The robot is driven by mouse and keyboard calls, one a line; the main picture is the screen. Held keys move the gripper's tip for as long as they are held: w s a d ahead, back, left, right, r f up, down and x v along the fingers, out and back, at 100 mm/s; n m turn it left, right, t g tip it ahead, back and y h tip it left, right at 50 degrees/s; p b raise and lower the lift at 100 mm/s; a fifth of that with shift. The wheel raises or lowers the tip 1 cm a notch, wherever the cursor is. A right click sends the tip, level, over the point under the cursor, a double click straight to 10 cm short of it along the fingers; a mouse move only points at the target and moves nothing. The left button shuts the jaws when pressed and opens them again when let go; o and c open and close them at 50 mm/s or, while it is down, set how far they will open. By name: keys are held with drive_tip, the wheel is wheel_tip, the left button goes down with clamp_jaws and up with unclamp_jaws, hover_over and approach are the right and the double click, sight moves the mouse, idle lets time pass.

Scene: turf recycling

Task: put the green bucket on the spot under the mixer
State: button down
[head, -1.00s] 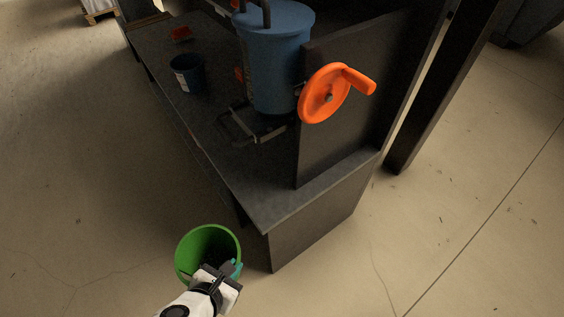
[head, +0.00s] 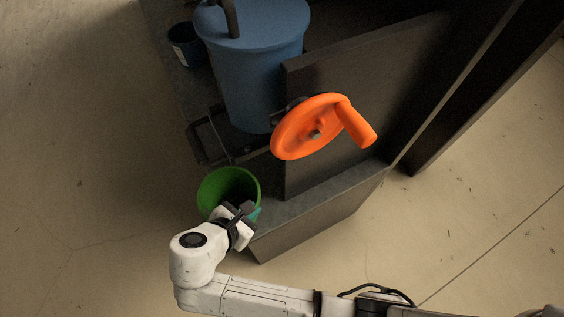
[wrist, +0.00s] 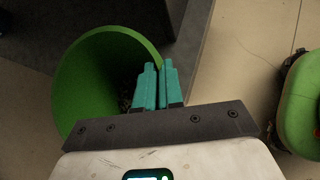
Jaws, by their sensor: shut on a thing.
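The green bucket (head: 213,186) is held by its near right rim in my gripper (head: 246,213), at the front left corner of the dark bench. It has dark, grainy contents. In the wrist view the bucket (wrist: 80,85) is at the left, and the teal fingers of my gripper (wrist: 157,82) are shut on its rim. The mixer, a blue drum (head: 255,60) with a lid, stands on the bench behind the bucket. A dark frame (head: 205,140) sits low at the drum's base. I cannot tell whether the bucket touches the bench.
An orange crank wheel (head: 300,128) sticks out from an upright dark panel (head: 390,90) right of the drum. A dark blue bucket (head: 184,45) stands on the bench at the back left. The bench's front corner (head: 300,215) is bare. Open floor lies at the left.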

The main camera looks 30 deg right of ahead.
drive_tip(key=w+d+f+p, duration=0.1)
drive_tip(key=w+d+f, duration=0.2)
drive_tip(key=w+d, duration=0.5)
drive_tip(key=shift+w+d+f, duration=0.2)
drive_tip(key=shift+d, duration=2.9)
drive_tip(key=c, duration=1.3)
unclamp_jaws()
drive_tip(key=shift+o, duration=0.2)
drive_tip(key=p+v, duration=0.1)
drive_tip(key=v, duration=1.1)
